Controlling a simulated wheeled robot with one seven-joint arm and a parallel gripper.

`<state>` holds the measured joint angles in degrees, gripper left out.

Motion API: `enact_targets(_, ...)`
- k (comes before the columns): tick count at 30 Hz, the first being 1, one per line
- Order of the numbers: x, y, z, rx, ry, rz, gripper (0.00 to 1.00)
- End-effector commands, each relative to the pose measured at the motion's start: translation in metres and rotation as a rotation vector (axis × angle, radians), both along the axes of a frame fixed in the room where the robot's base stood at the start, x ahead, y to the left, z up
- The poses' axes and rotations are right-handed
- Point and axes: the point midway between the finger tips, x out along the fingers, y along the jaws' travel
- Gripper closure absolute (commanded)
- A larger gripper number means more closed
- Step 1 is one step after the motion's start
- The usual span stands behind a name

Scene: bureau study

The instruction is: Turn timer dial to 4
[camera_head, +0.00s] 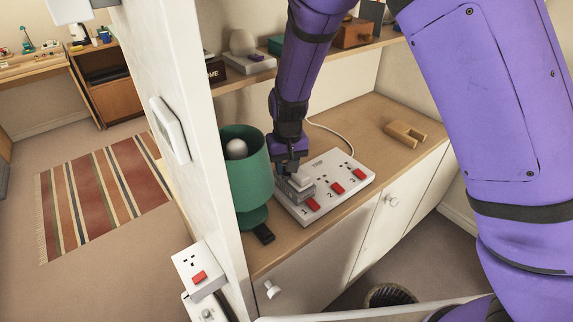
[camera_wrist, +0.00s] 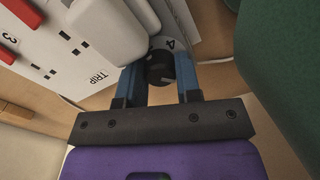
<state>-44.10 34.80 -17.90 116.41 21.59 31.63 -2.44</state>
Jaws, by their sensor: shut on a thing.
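The timer is a pale block (camera_head: 297,188) at the left end of a white socket board (camera_head: 345,168) with red switches numbered 1, 2 and 3. In the wrist view, its dark round dial knob (camera_wrist: 160,68) sits between my blue fingers, in front of a pale face marked "4" (camera_wrist: 168,44). My gripper (camera_wrist: 160,82) is shut on the knob. In the head view, my gripper (camera_head: 291,165) reaches down to the timer from behind, and the dial is hidden. The dial's pointer cannot be made out.
A green lamp (camera_head: 247,172) stands close to the left of my gripper, with a small black object (camera_head: 263,234) by its base. A wooden piece (camera_head: 405,133) lies at the right of the cabinet top. A shelf (camera_head: 350,48) runs above.

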Motion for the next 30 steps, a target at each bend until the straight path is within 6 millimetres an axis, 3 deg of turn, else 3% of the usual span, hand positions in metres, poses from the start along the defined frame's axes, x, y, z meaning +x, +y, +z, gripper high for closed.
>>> enact_targets(17,-0.0001,-0.0001,-0.0001,0.0,0.0,-0.041,0.92)
enact_targets(18,-0.0001,-0.0001,-0.0001,0.0,0.0,-0.041,0.61)
enact_targets(21,-0.0001,-0.0001,-0.0001,0.0,0.0,-0.04,0.42)
enact_targets(30,0.0001,0.0,0.0015,0.0,0.0,-0.04,0.42)
